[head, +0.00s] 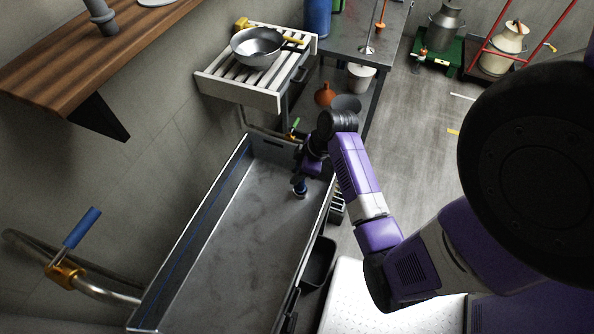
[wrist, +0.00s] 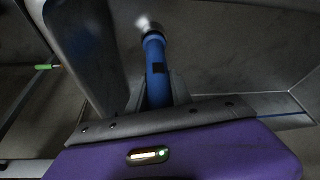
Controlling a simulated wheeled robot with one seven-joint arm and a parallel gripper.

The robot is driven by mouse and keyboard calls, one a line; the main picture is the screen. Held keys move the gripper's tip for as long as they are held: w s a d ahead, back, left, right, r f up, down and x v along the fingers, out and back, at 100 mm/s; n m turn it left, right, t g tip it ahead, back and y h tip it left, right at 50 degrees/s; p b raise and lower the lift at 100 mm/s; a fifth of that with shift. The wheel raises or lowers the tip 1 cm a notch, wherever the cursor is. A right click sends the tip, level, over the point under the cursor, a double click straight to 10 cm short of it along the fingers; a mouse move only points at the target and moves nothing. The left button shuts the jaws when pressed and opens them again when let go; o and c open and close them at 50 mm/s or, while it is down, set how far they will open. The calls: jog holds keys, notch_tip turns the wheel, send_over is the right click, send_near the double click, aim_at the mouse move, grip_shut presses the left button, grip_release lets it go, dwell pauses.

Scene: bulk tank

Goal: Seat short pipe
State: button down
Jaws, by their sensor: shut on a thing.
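The short pipe (wrist: 155,68) is a blue tube with a bright metallic end, seen in the wrist view. My gripper (wrist: 150,95) is shut on it, with the pipe between its grey fingers. In the head view my gripper (head: 304,176) reaches down inside the long grey tank (head: 240,245), close to its far right corner. The blue lower end of the pipe (head: 299,188) shows just below the gripper, near the tank floor. I cannot tell whether it touches the floor. No drain opening is visible; the gripper and pipe may hide it.
A blue-handled valve (head: 82,228) sits on a pipe at the left. A wooden shelf (head: 60,60) juts from the left wall. The tank floor is otherwise clear.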

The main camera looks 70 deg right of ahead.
jog(key=shift+f, duration=0.3)
jog(key=c, duration=1.1)
grip_release()
jog(key=v, duration=0.7)
jog(key=shift+s+r, duration=0.15)
jog(key=shift+r, duration=0.2)
